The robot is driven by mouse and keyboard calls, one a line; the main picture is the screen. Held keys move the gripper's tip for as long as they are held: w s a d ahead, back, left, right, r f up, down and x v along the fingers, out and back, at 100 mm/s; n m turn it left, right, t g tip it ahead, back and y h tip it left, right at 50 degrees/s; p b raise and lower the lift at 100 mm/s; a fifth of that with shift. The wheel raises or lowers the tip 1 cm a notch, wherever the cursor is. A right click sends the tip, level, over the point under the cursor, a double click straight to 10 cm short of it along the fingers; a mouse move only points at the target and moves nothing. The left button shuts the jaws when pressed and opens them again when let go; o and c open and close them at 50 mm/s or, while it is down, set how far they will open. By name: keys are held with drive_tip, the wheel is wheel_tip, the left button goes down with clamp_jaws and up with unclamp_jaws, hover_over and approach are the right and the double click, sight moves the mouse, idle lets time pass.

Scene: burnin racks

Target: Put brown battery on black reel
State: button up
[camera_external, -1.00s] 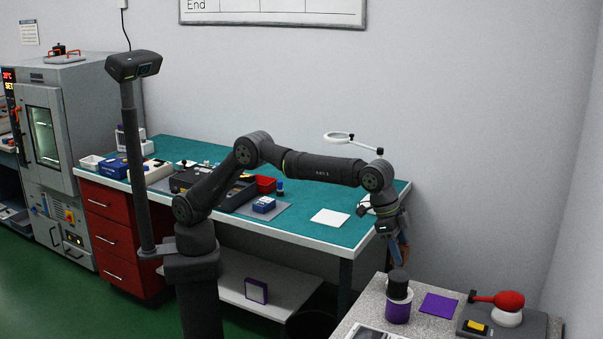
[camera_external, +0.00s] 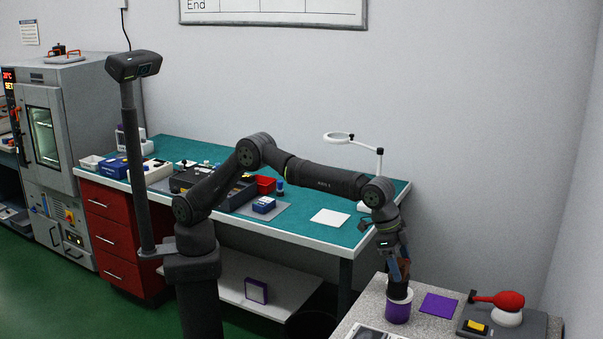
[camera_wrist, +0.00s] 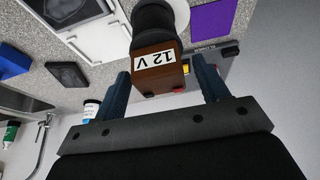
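The brown battery (camera_wrist: 157,68) has a white 12 V label and shows upright between my gripper's fingers in the wrist view. It also shows in the external view (camera_external: 402,270), partly hidden by the fingers. The black reel (camera_wrist: 160,18) is right at the battery's far end, and the battery appears to rest on it. In the external view the black reel (camera_external: 398,290) stands on a purple and white cylinder (camera_external: 398,311). My gripper (camera_wrist: 163,85) is around the battery, with narrow gaps on both sides, so its fingers look open.
A purple square (camera_external: 439,305) lies flat on the grey speckled table, right of the reel. Further right is a grey base (camera_external: 500,325) with a yellow button and a red-topped item (camera_external: 510,300). The green workbench (camera_external: 300,222) stands behind with several items.

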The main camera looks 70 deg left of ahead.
sight(406, 264)
drive_tip(key=shift+r, duration=0.1)
drive_tip(key=v, duration=1.2)
drive_tip(key=x, duration=1.2)
wheel_tip(406, 264, up, 2)
drive_tip(key=shift+r, duration=0.9)
